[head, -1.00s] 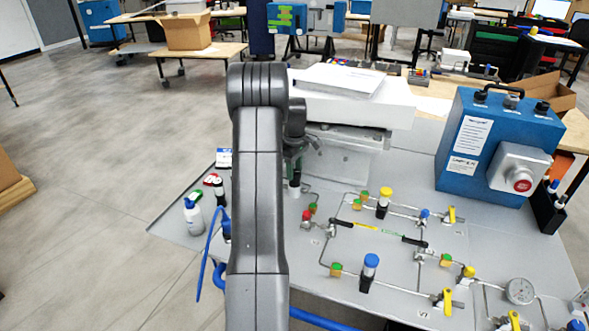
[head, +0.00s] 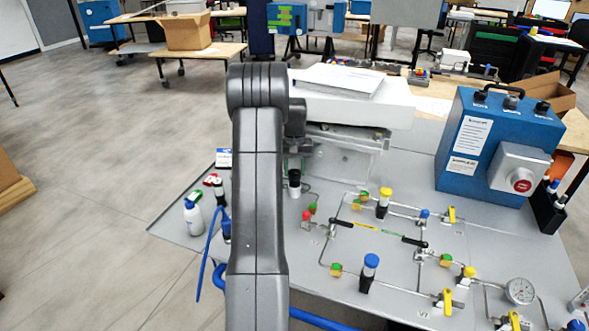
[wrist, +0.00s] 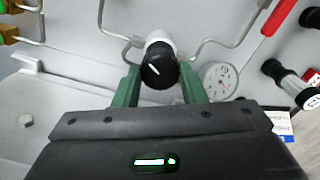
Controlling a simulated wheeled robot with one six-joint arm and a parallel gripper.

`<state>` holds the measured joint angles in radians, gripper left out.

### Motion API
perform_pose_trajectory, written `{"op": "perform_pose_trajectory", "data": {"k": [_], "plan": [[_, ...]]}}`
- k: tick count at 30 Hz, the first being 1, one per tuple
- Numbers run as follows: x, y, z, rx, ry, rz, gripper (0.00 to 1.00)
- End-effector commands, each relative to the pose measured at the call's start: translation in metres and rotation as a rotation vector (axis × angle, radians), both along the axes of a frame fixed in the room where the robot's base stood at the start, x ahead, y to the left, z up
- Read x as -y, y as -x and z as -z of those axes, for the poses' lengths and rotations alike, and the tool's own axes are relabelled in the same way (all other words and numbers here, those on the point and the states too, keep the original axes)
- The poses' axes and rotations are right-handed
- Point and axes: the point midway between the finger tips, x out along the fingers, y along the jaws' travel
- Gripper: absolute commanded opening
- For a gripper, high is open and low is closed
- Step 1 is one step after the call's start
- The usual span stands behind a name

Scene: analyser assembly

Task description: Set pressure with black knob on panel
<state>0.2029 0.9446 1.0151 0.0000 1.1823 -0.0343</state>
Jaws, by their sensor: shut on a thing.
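The black knob (wrist: 158,68) with a white pointer line sits on a white body in the wrist view. The green fingers of my gripper (wrist: 157,88) stand on both sides of it, and my gripper is shut on the knob. A black-topped part with a white base (head: 294,180), which looks like the same knob, shows just right of my arm in the head view.
Another black-ended fitting (wrist: 276,69) and a red handle (wrist: 280,16) are to the knob's right in the wrist view. Thin metal tubes run close by. Yellow, blue and green valves stand on the panel's right half in the head view. A blue box (head: 475,140) stands at the back right.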

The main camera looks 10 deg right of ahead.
Motion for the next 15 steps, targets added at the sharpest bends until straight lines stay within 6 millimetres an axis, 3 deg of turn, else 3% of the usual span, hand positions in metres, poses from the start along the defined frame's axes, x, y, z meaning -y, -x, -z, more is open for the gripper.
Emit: {"op": "perform_pose_trajectory", "data": {"k": [15], "plan": [[0.0006,-0.0007,-0.0016,0.004,0.001,0.488,0.15]]}}
